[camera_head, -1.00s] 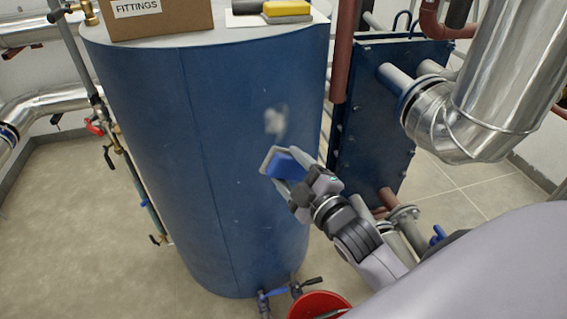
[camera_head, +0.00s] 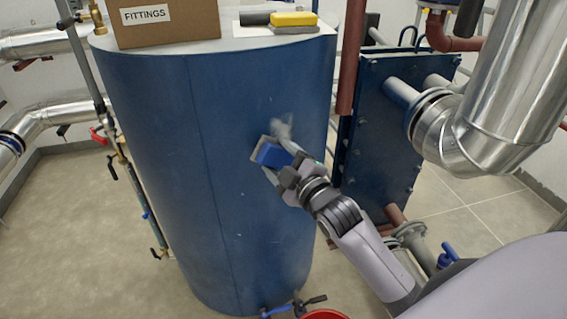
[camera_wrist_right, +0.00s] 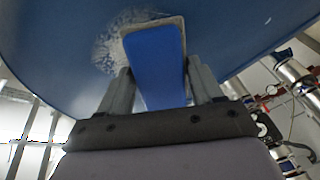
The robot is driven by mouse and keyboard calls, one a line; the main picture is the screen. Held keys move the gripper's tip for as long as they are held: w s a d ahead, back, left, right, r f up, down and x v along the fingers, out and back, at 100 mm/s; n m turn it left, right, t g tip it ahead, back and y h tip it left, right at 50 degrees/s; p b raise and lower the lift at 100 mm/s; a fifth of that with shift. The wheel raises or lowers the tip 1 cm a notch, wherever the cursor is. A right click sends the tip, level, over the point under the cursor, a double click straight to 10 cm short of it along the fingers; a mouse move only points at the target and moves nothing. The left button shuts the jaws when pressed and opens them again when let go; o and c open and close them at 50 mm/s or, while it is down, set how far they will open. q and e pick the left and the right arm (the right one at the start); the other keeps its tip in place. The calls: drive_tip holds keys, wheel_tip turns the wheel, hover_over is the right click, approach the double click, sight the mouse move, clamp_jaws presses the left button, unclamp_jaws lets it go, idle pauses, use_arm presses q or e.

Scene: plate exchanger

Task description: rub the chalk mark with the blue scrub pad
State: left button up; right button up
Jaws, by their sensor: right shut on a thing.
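The blue scrub pad (camera_head: 271,153) with a pale grey face is held in my right gripper (camera_head: 275,168) against or very close to the front of the blue tank (camera_head: 200,180). The pale, smudged chalk mark (camera_head: 283,126) shows just above and right of the pad. In the right wrist view the pad (camera_wrist_right: 156,62) sits between both fingers of the gripper (camera_wrist_right: 160,88), and the chalk mark (camera_wrist_right: 108,45) spreads left of and above the pad's far edge. Part of the mark is hidden behind the pad. My left gripper is not in view.
On the tank top stand a cardboard box labelled FITTINGS (camera_head: 165,20), a yellow block (camera_head: 294,19) on a grey pad and a dark cylinder (camera_head: 255,19). A blue plate exchanger (camera_head: 380,150) and silver pipe (camera_head: 500,110) stand to the right. Thin pipes with valves run left.

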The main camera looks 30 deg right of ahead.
drive_tip(key=shift+w, duration=1.2)
idle(0.5)
drive_tip(key=shift+r, duration=0.1)
